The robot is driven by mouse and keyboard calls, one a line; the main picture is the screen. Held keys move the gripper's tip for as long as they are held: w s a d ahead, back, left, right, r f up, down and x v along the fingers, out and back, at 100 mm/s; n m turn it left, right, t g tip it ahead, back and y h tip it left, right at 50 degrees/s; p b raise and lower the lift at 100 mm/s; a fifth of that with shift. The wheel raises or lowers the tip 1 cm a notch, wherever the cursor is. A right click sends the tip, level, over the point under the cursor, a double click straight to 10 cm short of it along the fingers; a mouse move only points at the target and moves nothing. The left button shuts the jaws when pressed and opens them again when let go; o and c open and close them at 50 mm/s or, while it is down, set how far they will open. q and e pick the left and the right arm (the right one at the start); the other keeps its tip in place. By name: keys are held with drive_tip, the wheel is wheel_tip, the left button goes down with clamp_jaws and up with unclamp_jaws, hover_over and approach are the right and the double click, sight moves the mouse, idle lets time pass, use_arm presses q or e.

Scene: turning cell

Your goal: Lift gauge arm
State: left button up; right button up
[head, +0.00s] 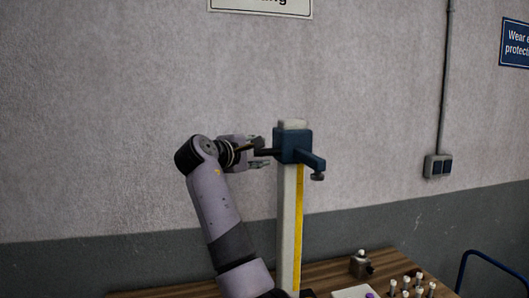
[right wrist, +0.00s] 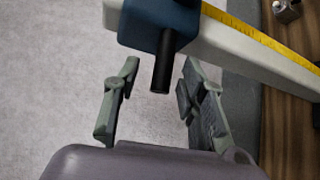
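The height gauge is an upright pale column (head: 288,225) with a yellow scale strip. Its blue gauge arm (head: 293,146) sits near the top of the column and reaches out to the right, with a dark knob under its end. A black handle peg (right wrist: 164,62) sticks out from the blue slider toward my right gripper. My right gripper (head: 262,152) is at the left of the slider. In the right wrist view its fingers (right wrist: 160,98) are spread apart, with the peg's end between them and gaps on both sides. My left gripper is not in view.
A wooden bench (head: 400,265) lies below. A small metal block (head: 361,264) and several small light-topped pins (head: 405,284) stand on it, right of the column. A blue tubular rail (head: 490,258) is at the far right. A grey wall is behind.

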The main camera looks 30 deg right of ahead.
drive_tip(key=v, duration=0.8)
